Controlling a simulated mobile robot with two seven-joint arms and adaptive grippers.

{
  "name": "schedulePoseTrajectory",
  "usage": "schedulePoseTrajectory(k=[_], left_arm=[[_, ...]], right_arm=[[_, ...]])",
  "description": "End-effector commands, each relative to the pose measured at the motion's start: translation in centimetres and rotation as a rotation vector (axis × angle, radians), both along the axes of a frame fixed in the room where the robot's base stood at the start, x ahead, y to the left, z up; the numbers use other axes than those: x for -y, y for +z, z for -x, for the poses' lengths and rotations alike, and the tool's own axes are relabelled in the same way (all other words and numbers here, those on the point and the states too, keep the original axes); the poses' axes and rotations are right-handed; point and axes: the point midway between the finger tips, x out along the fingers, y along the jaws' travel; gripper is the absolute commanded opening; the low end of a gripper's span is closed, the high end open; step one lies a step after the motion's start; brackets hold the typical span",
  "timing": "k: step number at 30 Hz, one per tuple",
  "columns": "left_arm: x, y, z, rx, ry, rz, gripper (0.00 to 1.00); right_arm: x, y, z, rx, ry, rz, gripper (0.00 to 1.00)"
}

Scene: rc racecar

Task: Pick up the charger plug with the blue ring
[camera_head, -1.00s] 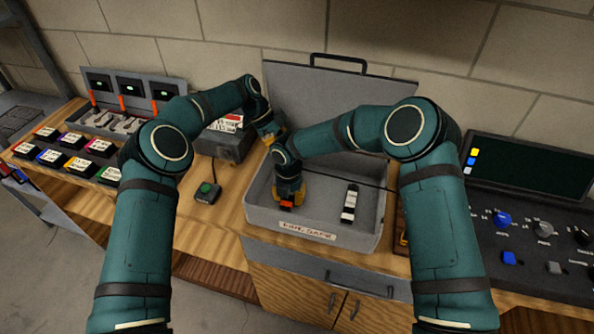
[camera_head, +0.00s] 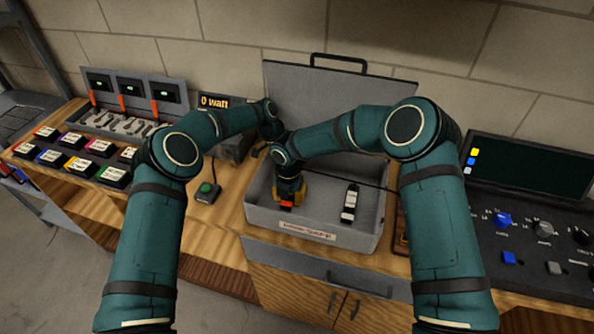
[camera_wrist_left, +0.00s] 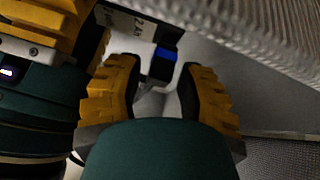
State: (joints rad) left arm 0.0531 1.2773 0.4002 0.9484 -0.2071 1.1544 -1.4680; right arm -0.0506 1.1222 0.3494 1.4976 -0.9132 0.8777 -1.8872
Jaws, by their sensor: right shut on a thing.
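The plug with the blue ring (camera_wrist_left: 164,58) shows in the left wrist view, dark-bodied, just ahead of the gap between my left gripper's (camera_wrist_left: 160,88) yellow fingers. Those fingers are apart and nothing is clearly clamped between them. In the head view the left gripper and the plug are hidden behind my arms. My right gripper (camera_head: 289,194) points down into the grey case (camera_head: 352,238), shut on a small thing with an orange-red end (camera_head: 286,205). Yellow parts of the right gripper (camera_wrist_left: 45,22) also show at upper left in the left wrist view, near a white printed label (camera_wrist_left: 124,22).
The case's raised lid (camera_head: 335,85) stands behind my arms. A black-and-white strip (camera_head: 350,203) lies inside the case at right. A "0 watt" display (camera_head: 214,102), a green-button box (camera_head: 205,191) and labelled packs (camera_head: 75,165) are to the left; a control panel (camera_head: 530,235) is at right.

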Motion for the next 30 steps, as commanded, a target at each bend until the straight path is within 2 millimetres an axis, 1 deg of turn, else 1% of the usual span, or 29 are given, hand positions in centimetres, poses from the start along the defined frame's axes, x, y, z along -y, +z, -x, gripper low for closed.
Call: schedulePoseTrajectory(k=[1,2,3,14,17,21,23,30], left_arm=[[0.0,0.0,0.0,0.0,0.0,0.0,0.16],[0.0,0.0,0.0,0.0,0.0,0.0,0.06],[0.0,0.0,0.0,0.0,0.0,0.0,0.03],[0.0,0.1,0.0,0.0,0.0,0.0,0.03],[0.0,0.5,0.0,0.001,0.0,0.0,0.03],[-0.2,1.7,0.0,-0.004,0.0,0.011,0.03],[-0.5,1.4,0.0,-0.013,0.003,0.061,0.03],[-1.5,1.2,-0.2,-0.04,0.005,0.3,0.03]], right_arm=[[0.0,-0.2,0.2,-0.005,0.001,0.002,0.0],[0.0,-0.2,0.2,-0.005,0.001,0.002,0.0],[0.0,-0.2,0.2,-0.005,0.001,0.002,0.0],[0.0,-0.2,0.2,-0.005,0.001,0.002,0.0],[0.0,-0.2,0.2,-0.005,0.001,0.002,0.0],[0.1,-0.2,0.2,-0.005,0.0,0.002,0.0],[0.1,-0.2,0.2,-0.005,0.0,0.002,0.0],[0.0,-0.2,0.1,-0.003,0.0,0.001,0.0]])
